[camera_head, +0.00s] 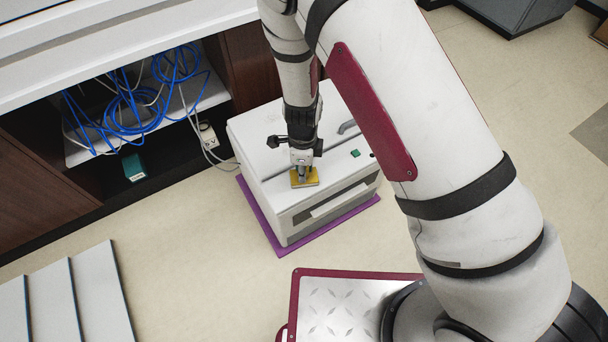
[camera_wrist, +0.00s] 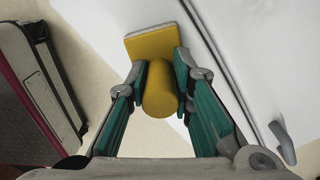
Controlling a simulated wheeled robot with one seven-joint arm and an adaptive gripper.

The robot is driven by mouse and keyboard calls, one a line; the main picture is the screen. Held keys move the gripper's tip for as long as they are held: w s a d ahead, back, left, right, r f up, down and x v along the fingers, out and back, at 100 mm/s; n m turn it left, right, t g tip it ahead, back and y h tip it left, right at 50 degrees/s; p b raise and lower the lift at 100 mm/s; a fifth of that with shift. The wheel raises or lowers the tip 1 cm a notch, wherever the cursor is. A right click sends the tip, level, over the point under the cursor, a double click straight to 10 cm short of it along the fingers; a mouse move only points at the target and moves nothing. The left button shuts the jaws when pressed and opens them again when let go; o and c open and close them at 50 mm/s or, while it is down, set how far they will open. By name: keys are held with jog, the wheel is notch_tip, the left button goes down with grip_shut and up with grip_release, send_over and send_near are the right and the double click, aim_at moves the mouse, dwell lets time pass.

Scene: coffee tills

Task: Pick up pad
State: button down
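The pad is a yellow slab (camera_wrist: 152,44) with a rounded yellow handle (camera_wrist: 160,90), seen at the top middle of the wrist view. In the head view the pad (camera_head: 311,178) is at the front edge of the white box's top. My gripper (camera_wrist: 161,66) has its two green-lined fingers on either side of the handle, and both tips appear to touch it. In the head view my gripper (camera_head: 302,168) is directly above the pad and hides part of it. I cannot tell whether the pad rests on the box or is slightly raised.
The white box (camera_head: 330,208) with a grey handle stands on a purple mat (camera_head: 257,220) on the floor. A counter with open shelves and tangled blue cables (camera_head: 125,105) is at the left. Grey panels (camera_head: 75,300) lie at the lower left. Floor between is clear.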

jog(key=shift+r, duration=0.1)
jog(key=shift+r+p, duration=0.4)
jog(key=shift+r, duration=0.1)
notch_tip(320, 180, up, 3)
jog(key=shift+f+p, duration=0.1)
jog(key=shift+p, duration=0.8)
jog(key=s+r+p, duration=0.1)
jog(key=s, duration=1.5)
jog(key=shift+a, duration=0.25)
